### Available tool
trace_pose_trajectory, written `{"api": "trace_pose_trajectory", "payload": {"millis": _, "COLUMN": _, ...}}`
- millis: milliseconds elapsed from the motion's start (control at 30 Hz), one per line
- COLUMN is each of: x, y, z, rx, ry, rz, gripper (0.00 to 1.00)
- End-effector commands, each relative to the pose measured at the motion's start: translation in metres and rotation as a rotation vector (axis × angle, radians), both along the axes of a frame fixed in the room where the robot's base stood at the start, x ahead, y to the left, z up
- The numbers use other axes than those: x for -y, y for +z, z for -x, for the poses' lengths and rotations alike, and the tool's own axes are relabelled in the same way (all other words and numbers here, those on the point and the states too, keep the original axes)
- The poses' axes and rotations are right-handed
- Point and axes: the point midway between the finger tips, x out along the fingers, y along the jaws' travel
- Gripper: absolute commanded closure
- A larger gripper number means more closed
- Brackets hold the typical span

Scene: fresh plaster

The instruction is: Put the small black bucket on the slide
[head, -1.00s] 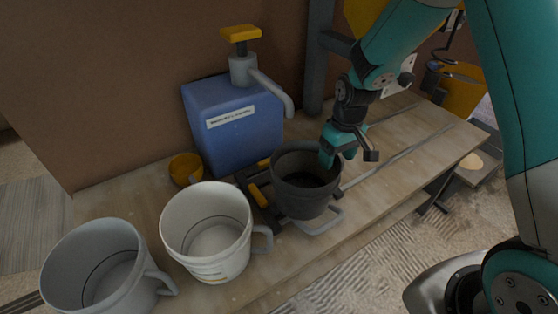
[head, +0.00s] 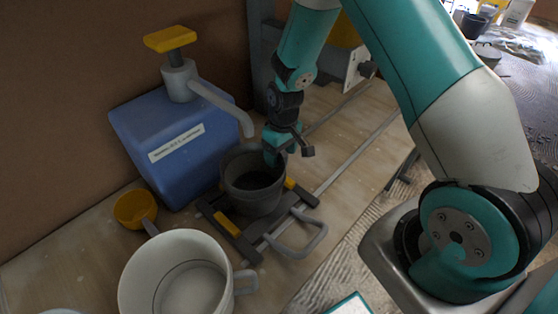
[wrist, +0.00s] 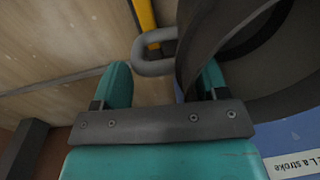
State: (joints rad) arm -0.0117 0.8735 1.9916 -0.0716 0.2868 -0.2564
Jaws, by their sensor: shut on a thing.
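The small black bucket (head: 252,192) is upright, over the slide (head: 291,243), a dark carriage with yellow strips and a grey loop handle on rails. Its base lies between the yellow strips in the head view; I cannot tell for sure whether it touches the carriage. My gripper (head: 277,150) is shut on the bucket's rim at the back right, pointing down. In the wrist view, the bucket wall (wrist: 248,85) passes by the right finger of my gripper (wrist: 165,88), and part of the slide's loop handle (wrist: 154,66) shows.
A blue canister (head: 175,135) with a yellow-topped pump stands behind left, its spout close above the bucket. A yellow scoop (head: 134,208) and a white handled bucket (head: 180,280) stand left and in front. The bench (head: 360,150) is clear to the right along the rails.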

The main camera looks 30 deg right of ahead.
Motion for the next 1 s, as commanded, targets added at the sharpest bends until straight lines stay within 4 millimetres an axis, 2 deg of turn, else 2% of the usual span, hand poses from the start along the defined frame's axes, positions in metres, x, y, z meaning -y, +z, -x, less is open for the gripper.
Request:
{"api": "trace_pose_trajectory", "payload": {"millis": 33, "x": 0.000, "y": -0.010, "z": 0.001, "rx": -0.003, "ry": 0.000, "rz": 0.000, "gripper": 0.68}}
{"api": "trace_pose_trajectory", "payload": {"millis": 167, "x": 0.000, "y": -0.026, "z": 0.001, "rx": -0.002, "ry": 0.000, "rz": 0.000, "gripper": 0.68}}
{"api": "trace_pose_trajectory", "payload": {"millis": 400, "x": 0.000, "y": -0.030, "z": 0.000, "rx": 0.000, "ry": 0.000, "rz": 0.000, "gripper": 0.68}}
{"api": "trace_pose_trajectory", "payload": {"millis": 433, "x": 0.000, "y": -0.031, "z": 0.000, "rx": 0.000, "ry": 0.000, "rz": 0.000, "gripper": 0.31}}
{"api": "trace_pose_trajectory", "payload": {"millis": 533, "x": 0.000, "y": -0.031, "z": 0.000, "rx": -0.001, "ry": 0.000, "rz": 0.000, "gripper": 0.08}}
{"api": "trace_pose_trajectory", "payload": {"millis": 833, "x": 0.001, "y": -0.029, "z": 0.000, "rx": 0.000, "ry": -0.001, "rz": 0.000, "gripper": 0.07}}
{"api": "trace_pose_trajectory", "payload": {"millis": 1000, "x": 0.002, "y": -0.010, "z": -0.001, "rx": 0.003, "ry": -0.001, "rz": 0.000, "gripper": 0.07}}
